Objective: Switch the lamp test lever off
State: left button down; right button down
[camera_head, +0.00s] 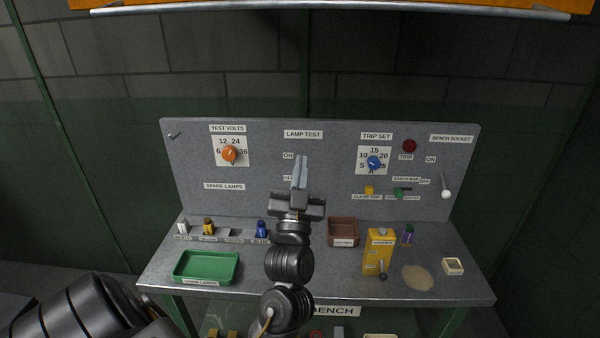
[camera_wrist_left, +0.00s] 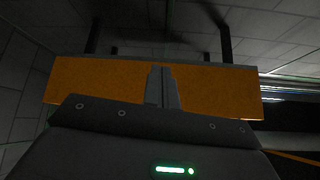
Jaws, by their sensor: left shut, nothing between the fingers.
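The LAMP TEST label (camera_head: 303,134) is on the upright grey panel. Below it are an ON label (camera_head: 288,155) and a partly covered OFF label (camera_head: 287,178). My left gripper (camera_head: 301,160) is in front of this spot, its fingers pointing up, shut and empty. The lamp test lever itself cannot be made out; the gripper covers that area. I cannot tell whether the fingers touch it. In the left wrist view the shut fingers (camera_wrist_left: 162,88) stand before an orange board, with no lever visible. My right gripper is not in view.
Left of the gripper is the orange TEST VOLTS knob (camera_head: 230,154); right is the blue TRIP SET knob (camera_head: 375,162). The bench holds a green tray (camera_head: 207,281), a brown bin (camera_head: 343,219) and a yellow box (camera_head: 378,237). An orange overhead board (camera_wrist_left: 225,92) fills the wrist view's middle.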

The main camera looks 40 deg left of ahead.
pick_arm(q)
jog(key=shift+s+d+r, duration=0.35)
jog(key=shift+s+d, duration=0.2)
jog(key=shift+s, duration=0.15)
